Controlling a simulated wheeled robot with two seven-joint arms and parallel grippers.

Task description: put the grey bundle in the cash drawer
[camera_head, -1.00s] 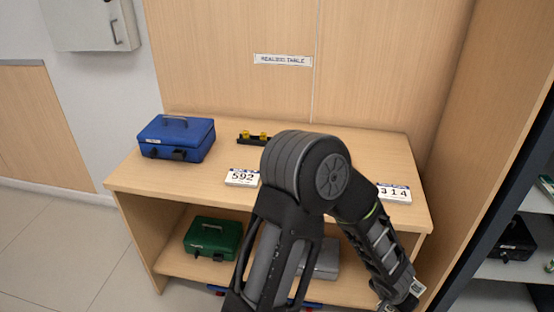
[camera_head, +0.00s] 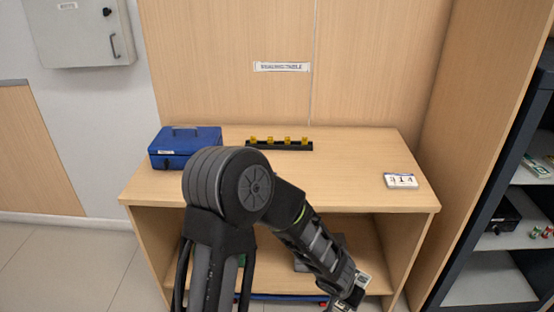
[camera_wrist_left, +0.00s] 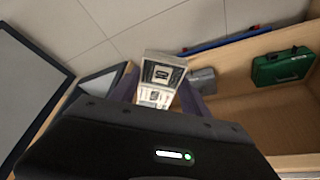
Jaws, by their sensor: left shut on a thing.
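The grey bundle (camera_wrist_left: 163,74) is a pale block of banknotes with dark print in the left wrist view. It is held between the fingers of my left gripper (camera_wrist_left: 160,97), which is shut on it. In the head view my left gripper (camera_head: 345,297) is at the lower right of centre, by the front of the wooden table, and part of the bundle (camera_head: 363,283) shows beside it. I cannot pick out a cash drawer in either view. My right gripper is not in view.
A green box (camera_wrist_left: 283,66) and a grey box (camera_wrist_left: 203,80) are below. Dark shelving (camera_head: 490,225) stands right.

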